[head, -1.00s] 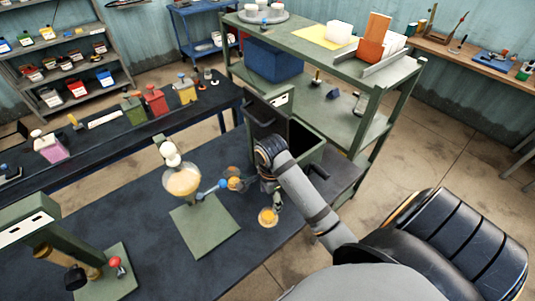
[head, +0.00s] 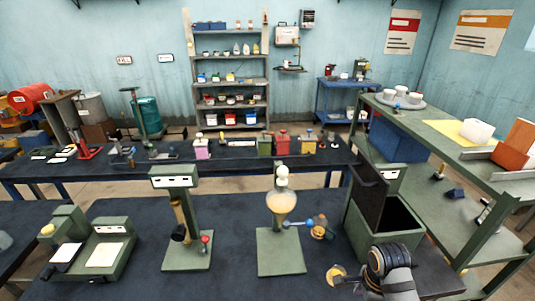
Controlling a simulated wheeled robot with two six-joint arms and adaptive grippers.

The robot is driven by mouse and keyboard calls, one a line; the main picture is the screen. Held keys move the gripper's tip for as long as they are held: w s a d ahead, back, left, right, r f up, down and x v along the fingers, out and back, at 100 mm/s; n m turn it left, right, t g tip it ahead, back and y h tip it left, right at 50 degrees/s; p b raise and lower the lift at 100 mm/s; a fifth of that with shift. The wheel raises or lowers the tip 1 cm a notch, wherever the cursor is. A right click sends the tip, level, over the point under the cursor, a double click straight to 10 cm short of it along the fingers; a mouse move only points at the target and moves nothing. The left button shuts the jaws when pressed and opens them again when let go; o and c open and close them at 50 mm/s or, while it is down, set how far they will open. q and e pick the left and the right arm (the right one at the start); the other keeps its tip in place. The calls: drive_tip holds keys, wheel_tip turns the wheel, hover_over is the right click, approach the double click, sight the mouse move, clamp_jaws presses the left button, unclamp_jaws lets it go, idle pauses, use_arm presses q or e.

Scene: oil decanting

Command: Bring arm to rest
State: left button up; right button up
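A glass funnel (head: 281,204) with pale yellow liquid is held upright on a green stand (head: 281,262), with a white stopper on top. A blue-handled valve (head: 297,222) sticks out to its right, close to a round orange-brown piece (head: 321,230). A small cup of amber liquid (head: 337,271) is at the bottom, right of the stand. My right arm comes in at the bottom right. Its gripper (head: 352,281) is low beside the cup, partly hidden, and its fingers are too small to read; I cannot tell whether it touches the cup. My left gripper is not in view.
A green bin (head: 385,240) with a raised dark lid stands behind my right arm. A green press-like device (head: 187,225) stands left of the funnel. A shelf rack (head: 470,215) is at the right. Dark bench top (head: 235,220) is clear between the devices.

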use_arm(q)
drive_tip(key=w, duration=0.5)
use_arm(e)
drive_tip(key=s+a+n+t, duration=0.15)
drive_tip(key=s+n, duration=0.25)
drive_tip(key=n, duration=0.6)
drive_tip(key=s+n+t, duration=0.2)
drive_tip(key=s+n, duration=0.2)
drive_tip(key=n, duration=0.6)
drive_tip(key=s+d+f+g+b, duration=0.1)
drive_tip(key=f+b, duration=0.2)
drive_tip(key=f, duration=0.9)
drive_tip(key=s+d+f+h+b, duration=0.1)
drive_tip(key=s+f+b, duration=0.1)
drive_tip(key=f, duration=1)
drive_tip(key=s+d+f+g+b, duration=0.1)
drive_tip(key=f+b, duration=0.2)
drive_tip(key=f, duration=0.9)
use_arm(q)
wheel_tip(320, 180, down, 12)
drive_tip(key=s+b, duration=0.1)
drive_tip(key=b, duration=0.3)
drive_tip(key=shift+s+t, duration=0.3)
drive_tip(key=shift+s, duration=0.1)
use_arm(e)
drive_tip(key=s+d+f, duration=0.1)
drive_tip(key=s+f, duration=1.6)
drive_tip(key=f, duration=0.1)
drive_tip(key=shift+f, duration=0.2)
